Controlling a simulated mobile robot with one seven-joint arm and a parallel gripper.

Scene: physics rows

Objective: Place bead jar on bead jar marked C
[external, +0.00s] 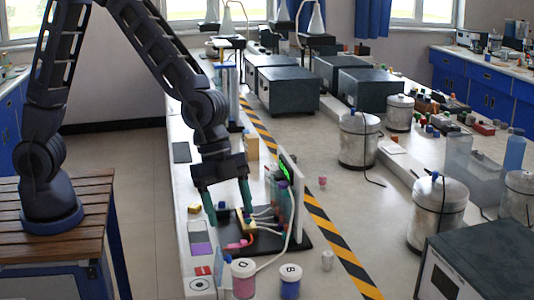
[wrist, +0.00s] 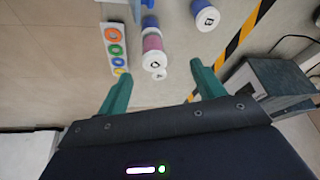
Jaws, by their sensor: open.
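A bead jar with pink contents and a white lid marked D (external: 243,279) stands at the bottom of the external view. To its right is a bead jar with blue contents and a lid marked B (external: 290,281). In the wrist view, a pink jar (wrist: 152,42) shows between my fingertips but farther off, with a blue jar (wrist: 150,21) beyond it. Another white-lidded jar (wrist: 207,18) is at upper right. I cannot read a C on any lid. My gripper (external: 230,215) has green fingers, apart and empty; it also shows in the wrist view (wrist: 160,69).
A strip with coloured rings (wrist: 115,46) lies left of the jars. Metal canisters (external: 437,212) stand on the right.

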